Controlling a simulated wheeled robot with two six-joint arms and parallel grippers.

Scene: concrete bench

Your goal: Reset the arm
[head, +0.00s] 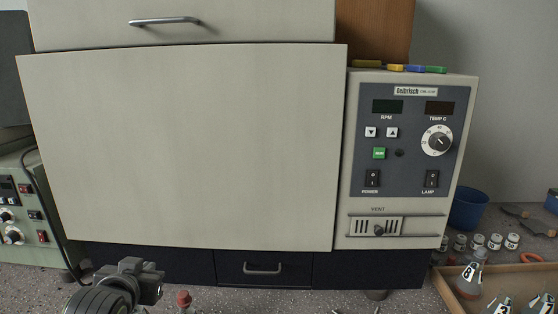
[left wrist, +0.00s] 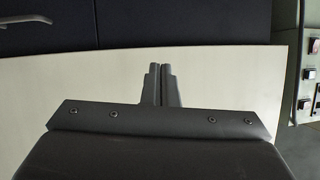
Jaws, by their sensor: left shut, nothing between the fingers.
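My left gripper (head: 140,278) is low at the left in the head view, in front of the lower left part of a large machine's pale front panel (head: 190,145). Its fingers are hard to make out there. In the left wrist view the two dark fingers (left wrist: 161,72) are together, shut with nothing between them, and the pale panel (left wrist: 225,75) shows behind them. I cannot tell how far the fingertips are from the panel. My right gripper is in neither view.
A control panel (head: 405,145) with a dial is right of the pale panel. A dark drawer (head: 262,268) is below. A green device (head: 30,220) stands left. A red-capped vessel (head: 184,300) is near my gripper. Flasks stand in a wooden tray (head: 520,277) at right, near a blue bin (head: 468,208).

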